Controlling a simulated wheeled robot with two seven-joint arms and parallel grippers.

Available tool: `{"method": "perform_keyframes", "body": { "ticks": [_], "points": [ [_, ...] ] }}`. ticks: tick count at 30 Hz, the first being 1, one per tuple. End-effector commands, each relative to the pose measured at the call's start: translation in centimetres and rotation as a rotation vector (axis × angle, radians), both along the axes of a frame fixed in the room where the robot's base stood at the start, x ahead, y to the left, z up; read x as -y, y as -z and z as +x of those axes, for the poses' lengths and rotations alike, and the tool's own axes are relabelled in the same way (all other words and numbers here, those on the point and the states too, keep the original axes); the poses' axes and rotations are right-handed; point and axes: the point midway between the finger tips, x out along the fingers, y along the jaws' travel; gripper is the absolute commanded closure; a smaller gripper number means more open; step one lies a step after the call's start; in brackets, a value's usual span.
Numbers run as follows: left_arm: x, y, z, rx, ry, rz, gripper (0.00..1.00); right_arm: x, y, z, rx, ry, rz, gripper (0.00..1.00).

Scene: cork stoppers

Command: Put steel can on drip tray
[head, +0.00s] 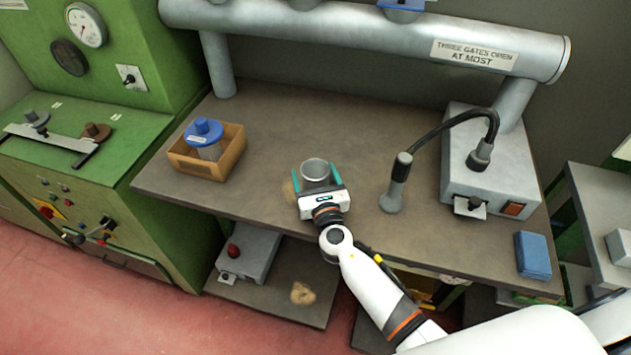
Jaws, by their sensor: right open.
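The steel can (316,168) is a small open-topped grey cylinder standing on the brown workbench (270,120), near its front edge. My right gripper (317,172) reaches in from the front, with its teal fingers open on either side of the can. I cannot tell whether the fingers touch the can. The gripper's body hides the lower front of the can. No thing is clearly recognisable as the drip tray; a small metal plate (470,208) juts from the front of a grey box on the right. My left gripper is not in view.
A wooden box (232,163) holding a blue-topped item stands at the left. A blue block (532,255) lies at the right corner. The bench's middle back is clear.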

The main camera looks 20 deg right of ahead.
Motion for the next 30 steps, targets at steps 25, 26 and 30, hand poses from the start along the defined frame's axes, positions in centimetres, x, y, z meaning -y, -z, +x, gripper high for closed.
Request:
{"method": "perform_keyframes", "body": {
  "ticks": [25, 26, 30],
  "points": [
    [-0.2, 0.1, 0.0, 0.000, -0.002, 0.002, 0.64, 0.2, 0.1, 1.4, 0.000, 0.000, -0.001, 0.74],
    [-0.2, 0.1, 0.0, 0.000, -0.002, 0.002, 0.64, 0.2, 0.1, 1.4, 0.000, 0.000, -0.001, 0.74],
    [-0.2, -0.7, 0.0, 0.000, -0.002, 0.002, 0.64, 0.2, -1.1, 1.5, 0.001, 0.001, 0.000, 0.74]
  ]
}}
